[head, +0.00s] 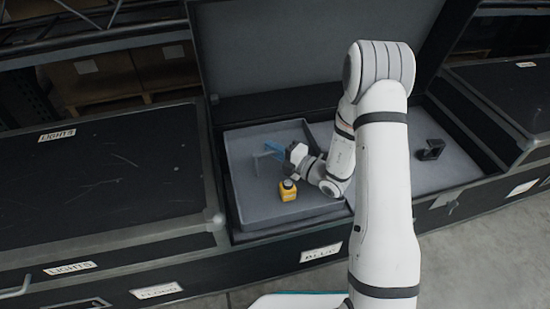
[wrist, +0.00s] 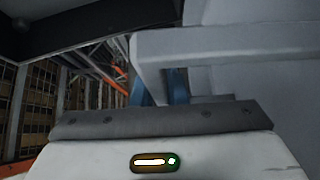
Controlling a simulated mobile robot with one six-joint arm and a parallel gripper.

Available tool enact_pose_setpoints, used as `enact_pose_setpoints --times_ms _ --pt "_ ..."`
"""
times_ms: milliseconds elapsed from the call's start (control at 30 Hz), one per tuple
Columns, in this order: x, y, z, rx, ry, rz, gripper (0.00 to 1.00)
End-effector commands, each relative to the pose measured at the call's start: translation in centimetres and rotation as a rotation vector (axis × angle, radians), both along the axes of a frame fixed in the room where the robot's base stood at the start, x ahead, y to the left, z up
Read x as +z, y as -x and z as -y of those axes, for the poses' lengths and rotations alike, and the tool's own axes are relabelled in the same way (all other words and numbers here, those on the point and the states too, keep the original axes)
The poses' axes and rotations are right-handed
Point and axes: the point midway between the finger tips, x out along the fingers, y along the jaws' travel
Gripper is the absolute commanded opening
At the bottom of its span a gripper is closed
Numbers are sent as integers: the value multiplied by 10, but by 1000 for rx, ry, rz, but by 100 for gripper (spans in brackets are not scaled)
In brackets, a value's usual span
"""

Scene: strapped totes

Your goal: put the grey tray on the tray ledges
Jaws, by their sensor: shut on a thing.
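The grey tray (head: 257,203) is in the left part of the open black case in the head view. A grey handle (head: 262,158) stands up from it. My gripper (head: 272,149) has blue fingers and is shut at this handle. In the wrist view the pale handle bar (wrist: 220,42) crosses in front of the blue fingers (wrist: 165,87). A yellow object with a dark top (head: 288,190) stands in the tray, just below my wrist. The tray ledges cannot be made out, and I cannot tell whether the tray touches the case.
A small black bracket-like object (head: 430,150) lies on the grey floor of the case's right part. The raised lid (head: 300,45) stands behind. Closed black cases flank it at left (head: 100,185) and right (head: 510,95). My arm covers the middle of the case.

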Motion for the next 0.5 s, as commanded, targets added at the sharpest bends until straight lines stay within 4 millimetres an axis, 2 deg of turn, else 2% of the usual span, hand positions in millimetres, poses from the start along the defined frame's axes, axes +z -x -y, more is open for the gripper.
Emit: enact_pose_setpoints --times_ms 33,133,500 --pt "-12 0 0 1 -1 1 0" --pt "-23 0 -1 1 0 0 0" --pt "-24 0 -1 2 0 1 0"
